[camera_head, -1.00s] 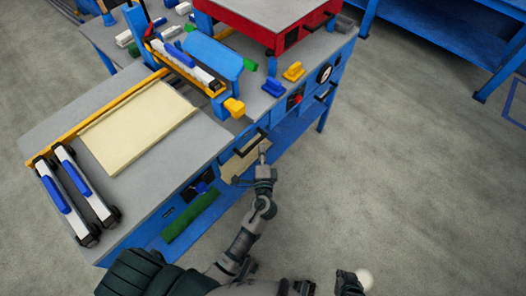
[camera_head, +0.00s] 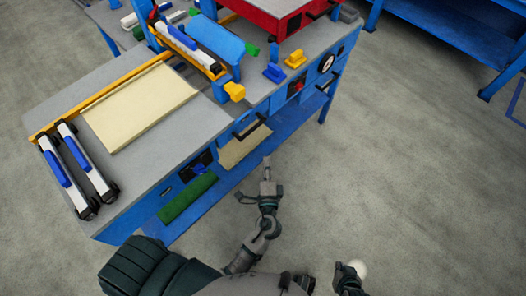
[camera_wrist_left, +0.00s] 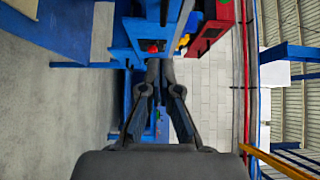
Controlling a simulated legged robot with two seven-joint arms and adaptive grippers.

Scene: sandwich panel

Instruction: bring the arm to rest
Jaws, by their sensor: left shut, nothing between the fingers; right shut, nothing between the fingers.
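My left gripper (camera_head: 267,163) is shut and empty. It is over the floor in front of the blue workbench (camera_head: 300,104), apart from its front edge. In the left wrist view the left gripper's fingers (camera_wrist_left: 160,66) come together with nothing between them, and the blue bench front shows beyond. My right gripper (camera_head: 349,277) is low in the head view, right of my left arm, over the floor. It is small and partly cut off, shut and empty.
A cream panel (camera_head: 138,107) lies on the bench top, with two white-and-blue rollers (camera_head: 86,162) to its left. A black drawer handle (camera_head: 250,127) sticks out from the bench front. A green roll (camera_head: 187,197) is on the lower shelf.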

